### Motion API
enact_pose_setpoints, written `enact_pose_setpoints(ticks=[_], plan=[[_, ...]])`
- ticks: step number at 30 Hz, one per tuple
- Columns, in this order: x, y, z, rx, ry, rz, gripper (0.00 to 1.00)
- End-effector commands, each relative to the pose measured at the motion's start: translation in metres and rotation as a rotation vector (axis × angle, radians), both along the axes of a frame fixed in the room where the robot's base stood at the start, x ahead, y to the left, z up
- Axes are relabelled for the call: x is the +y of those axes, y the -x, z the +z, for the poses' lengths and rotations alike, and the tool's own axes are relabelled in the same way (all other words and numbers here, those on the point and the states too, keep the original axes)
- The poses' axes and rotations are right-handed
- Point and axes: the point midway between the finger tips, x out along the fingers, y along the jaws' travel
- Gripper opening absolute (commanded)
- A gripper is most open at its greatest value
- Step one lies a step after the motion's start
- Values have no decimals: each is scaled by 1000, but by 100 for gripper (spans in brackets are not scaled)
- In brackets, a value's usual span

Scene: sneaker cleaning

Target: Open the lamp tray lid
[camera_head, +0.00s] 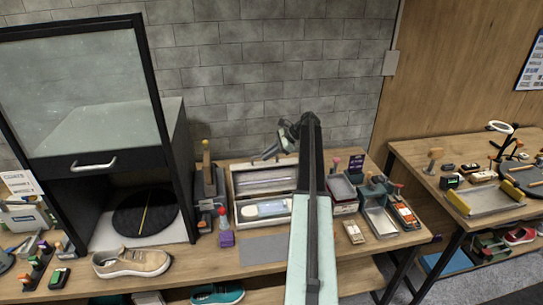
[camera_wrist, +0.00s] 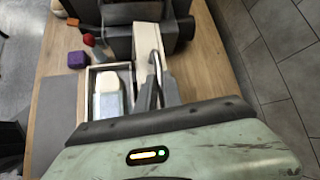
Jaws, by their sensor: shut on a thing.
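The lamp tray (camera_head: 236,206) is a pale rectangular box on the workbench, with a whitish lamp (camera_head: 270,208) inside its front part. Its lid (camera_head: 265,178) is raised at the back, with its grey inner face showing. In the wrist view the open tray and lamp (camera_wrist: 110,95) lie left of the lid's pale panel (camera_wrist: 142,45). My gripper (camera_head: 272,152) is at the lid's upper edge, near the wall. In the wrist view my gripper (camera_wrist: 155,88) is shut at a curved metal handle (camera_wrist: 156,52) beside the panel. My arm hides the tray's right end in the head view.
A black cabinet (camera_head: 182,165) with a raised glass front stands left. Metal trays (camera_head: 380,222) and small items crowd the right. The brick wall (camera_head: 240,85) is close behind.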

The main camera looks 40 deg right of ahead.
Motion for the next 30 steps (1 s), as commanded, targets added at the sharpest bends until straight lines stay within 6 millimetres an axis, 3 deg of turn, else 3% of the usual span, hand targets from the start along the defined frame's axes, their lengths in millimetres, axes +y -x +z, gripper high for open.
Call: enact_pose_setpoints(ticks=[9,12,23,30], plan=[[-4,5,2,-6,-8,-3,0],[-8,8,2,-6,-7,-8,33],[-14,13,3,-3,-4,-18,33],[-31,31,32,-3,-5,-20,33]])
